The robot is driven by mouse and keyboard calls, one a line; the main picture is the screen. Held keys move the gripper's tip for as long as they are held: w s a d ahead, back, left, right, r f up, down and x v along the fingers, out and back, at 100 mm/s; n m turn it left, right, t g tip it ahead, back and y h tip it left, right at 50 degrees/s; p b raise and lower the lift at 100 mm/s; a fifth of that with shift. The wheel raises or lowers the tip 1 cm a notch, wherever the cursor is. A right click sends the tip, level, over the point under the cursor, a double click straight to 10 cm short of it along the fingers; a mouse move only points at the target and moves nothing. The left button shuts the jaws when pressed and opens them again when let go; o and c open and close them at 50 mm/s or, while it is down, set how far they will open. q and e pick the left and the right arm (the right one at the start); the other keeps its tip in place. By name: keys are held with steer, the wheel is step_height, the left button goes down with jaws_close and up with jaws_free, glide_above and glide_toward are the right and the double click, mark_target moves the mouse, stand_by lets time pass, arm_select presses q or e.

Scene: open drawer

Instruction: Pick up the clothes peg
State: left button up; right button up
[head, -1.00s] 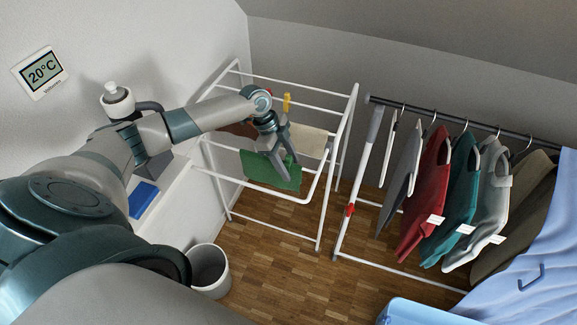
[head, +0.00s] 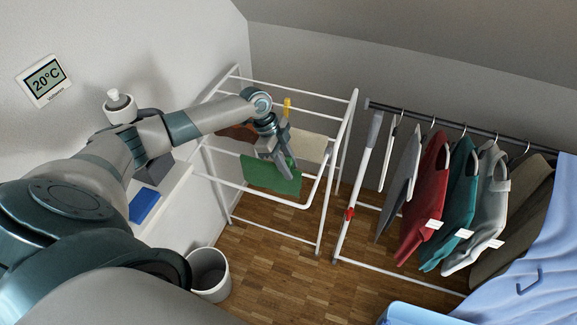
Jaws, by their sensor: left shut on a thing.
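My left gripper (head: 286,170) is at the front of the white drying rack (head: 309,206), by the green cloth (head: 258,174) that hangs on a rail. Its fingers are closed together on a small green clothes peg (head: 291,162) at the cloth's upper right. The peg is mostly hidden by the fingers, so its shape is hard to tell. A yellow peg (head: 287,106) stands on a rail farther back, apart from the gripper. My right gripper is not in view.
A beige cloth (head: 313,148) and a brown cloth (head: 238,132) hang on the rack. A clothes rail (head: 464,127) with several garments stands to the right. A white bin (head: 209,273) is on the floor. A blue thing (head: 144,205) lies on the ledge at left.

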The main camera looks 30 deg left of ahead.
arm_select(q)
step_height(320, 180, up, 3)
steer(key=shift+f+p, duration=0.1)
steer(key=shift+p, duration=0.8)
steer(key=s+d+r+p, duration=0.2)
steer(key=d+r+p, duration=0.3)
steer(key=d, duration=0.6)
steer(key=shift+d+r, duration=0.25)
steer(key=shift+r, duration=0.6)
steer(key=s+d+r+n+t+y+b, duration=0.1)
steer(key=d+r+n+t+y+b, duration=0.2)
steer(key=n+b, duration=1.2)
steer(key=shift+s+d+r+y+b, duration=0.35)
steer(key=shift+d+r+y, duration=0.35)
steer(key=shift+r, duration=0.95)
